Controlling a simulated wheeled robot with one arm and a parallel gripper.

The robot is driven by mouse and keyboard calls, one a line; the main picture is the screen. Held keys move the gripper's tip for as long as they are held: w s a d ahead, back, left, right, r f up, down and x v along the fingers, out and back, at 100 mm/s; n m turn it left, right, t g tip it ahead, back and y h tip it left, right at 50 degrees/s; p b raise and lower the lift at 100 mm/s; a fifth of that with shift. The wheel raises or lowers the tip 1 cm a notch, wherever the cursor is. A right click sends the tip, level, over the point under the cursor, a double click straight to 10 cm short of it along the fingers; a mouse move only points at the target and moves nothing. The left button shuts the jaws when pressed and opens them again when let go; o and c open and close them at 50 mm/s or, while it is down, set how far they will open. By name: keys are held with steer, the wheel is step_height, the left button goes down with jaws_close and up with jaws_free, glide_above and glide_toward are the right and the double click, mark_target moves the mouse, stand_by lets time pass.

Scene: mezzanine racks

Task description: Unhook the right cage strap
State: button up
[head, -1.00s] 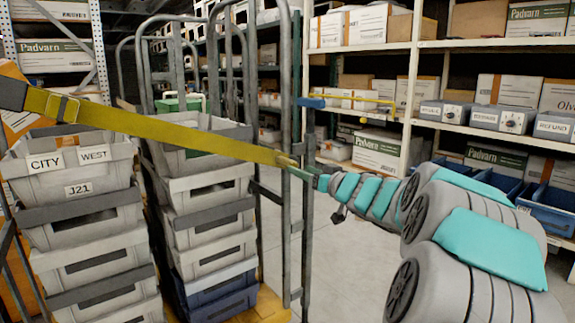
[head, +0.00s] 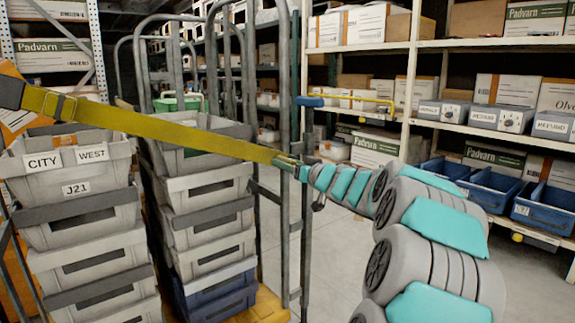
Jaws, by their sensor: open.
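A yellow strap (head: 160,131) runs across the front of the cage from a dark end with a metal buckle at the upper left. Its right end lies at the cage's right-hand post (head: 284,90). My gripper (head: 285,160) is at that right end, by the post, with its fingers at the strap's end fitting. The fingers are small here and overlap the fitting, so I cannot tell whether they touch it. The hook itself is not clear behind the fingers. The strap looks taut and straight.
Stacked grey totes (head: 82,215) labelled CITY WEST stand in the cage, with a second stack (head: 208,187) beside them. Shelving (head: 480,130) with boxes and blue bins stands at the right. Open grey floor (head: 335,245) lies between cage and shelves.

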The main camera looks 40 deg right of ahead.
jaws_close()
stand_by(0.5)
stand_by(0.9)
